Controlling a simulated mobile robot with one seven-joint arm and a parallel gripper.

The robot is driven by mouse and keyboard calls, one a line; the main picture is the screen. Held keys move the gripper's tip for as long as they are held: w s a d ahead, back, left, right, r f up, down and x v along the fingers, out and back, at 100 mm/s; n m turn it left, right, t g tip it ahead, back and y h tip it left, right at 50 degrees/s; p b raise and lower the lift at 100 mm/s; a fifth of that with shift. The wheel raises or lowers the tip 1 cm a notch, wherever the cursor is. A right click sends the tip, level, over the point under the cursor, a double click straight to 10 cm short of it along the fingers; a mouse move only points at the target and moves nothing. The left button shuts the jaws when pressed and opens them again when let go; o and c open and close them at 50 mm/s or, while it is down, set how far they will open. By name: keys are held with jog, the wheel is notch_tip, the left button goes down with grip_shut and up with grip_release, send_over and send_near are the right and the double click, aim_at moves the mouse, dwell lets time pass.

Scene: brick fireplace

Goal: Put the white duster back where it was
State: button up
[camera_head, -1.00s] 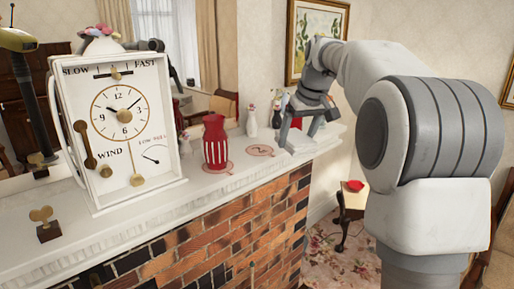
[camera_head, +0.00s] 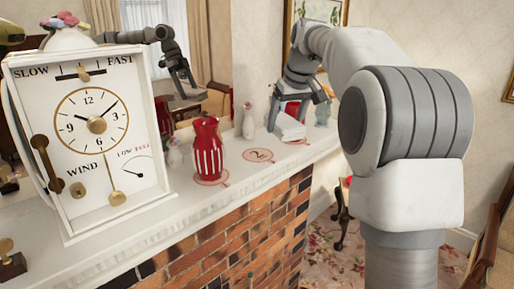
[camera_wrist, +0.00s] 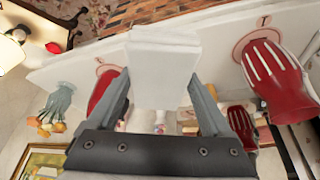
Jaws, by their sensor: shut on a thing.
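My gripper (camera_head: 298,117) is over the far part of the mantel shelf, pointing down. It is shut on the white duster (camera_head: 288,130), a pale folded block, held between its two fingers. In the wrist view the duster (camera_wrist: 165,62) fills the space between the fingertips of my gripper (camera_wrist: 162,82). From these views I cannot tell whether the duster touches the shelf. A round marker (camera_head: 260,155) with a 2-like sign lies bare on the shelf, to the left of the duster.
A red striped vase (camera_head: 208,150) stands on another marker. A white clock box (camera_head: 95,140) fills the left. A white figurine (camera_head: 249,120) stands near the mirror. Another red thing (camera_wrist: 104,88) is close beside my left finger in the wrist view. The brick front (camera_head: 215,240) drops below the shelf.

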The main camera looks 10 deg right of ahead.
jog(key=p, duration=0.2)
send_over(256, 154)
jog(key=s, duration=0.1)
jog(key=f, duration=0.5)
jog(key=shift+s+d+f, duration=0.15)
jog(key=shift+d+f, duration=0.05)
jog(key=shift+f, duration=2.2)
jog(key=shift+f, duration=0.15)
jog(key=o, duration=1.1)
